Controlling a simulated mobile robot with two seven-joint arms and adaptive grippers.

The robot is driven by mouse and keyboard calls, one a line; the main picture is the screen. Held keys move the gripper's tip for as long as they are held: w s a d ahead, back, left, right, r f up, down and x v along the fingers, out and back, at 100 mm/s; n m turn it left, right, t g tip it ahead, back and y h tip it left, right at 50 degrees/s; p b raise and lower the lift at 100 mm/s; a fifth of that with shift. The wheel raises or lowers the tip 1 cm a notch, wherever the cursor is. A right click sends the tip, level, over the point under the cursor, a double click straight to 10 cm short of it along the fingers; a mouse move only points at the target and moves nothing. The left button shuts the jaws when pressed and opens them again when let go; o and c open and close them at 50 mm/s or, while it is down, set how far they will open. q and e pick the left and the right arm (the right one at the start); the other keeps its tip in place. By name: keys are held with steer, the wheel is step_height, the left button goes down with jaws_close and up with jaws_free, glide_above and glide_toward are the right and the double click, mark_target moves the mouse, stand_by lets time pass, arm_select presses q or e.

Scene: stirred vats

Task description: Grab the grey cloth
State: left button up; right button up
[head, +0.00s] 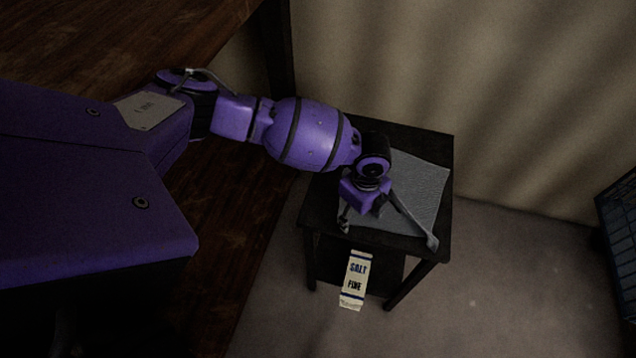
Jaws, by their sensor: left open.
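The grey cloth (424,190) lies flat on top of a small dark side table (437,147) in the head view. My left gripper (389,236) is over the cloth's front part, with its two fingers spread wide and nothing seen between them. Its right fingertip is near the cloth's front right edge. Whether the fingers touch the cloth I cannot tell. My left arm and gripper hide the cloth's left and middle parts. My right gripper is not in view.
A salt box (355,280) labelled "SALT FINE" is at the side table's front, low down. A large brown wooden table (215,235) is at the left. A dark crate-like thing (622,235) is at the right edge. Bare floor (500,290) lies between.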

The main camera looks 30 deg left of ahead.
arm_select(q)
steer(key=shift+f, duration=0.1)
steer(key=shift+c, duration=0.3)
steer(key=shift+s+f, duration=0.1)
steer(key=c, duration=0.7)
steer(key=shift+s+f, duration=0.15)
jaws_close()
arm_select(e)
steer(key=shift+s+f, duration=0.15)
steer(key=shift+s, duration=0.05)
arm_select(q)
step_height(320, 180, up, 57)
steer(key=p, duration=0.6)
steer(key=shift+w+r+p, duration=0.2)
steer(key=shift+w+p, duration=0.05)
steer(key=shift+p, duration=0.15)
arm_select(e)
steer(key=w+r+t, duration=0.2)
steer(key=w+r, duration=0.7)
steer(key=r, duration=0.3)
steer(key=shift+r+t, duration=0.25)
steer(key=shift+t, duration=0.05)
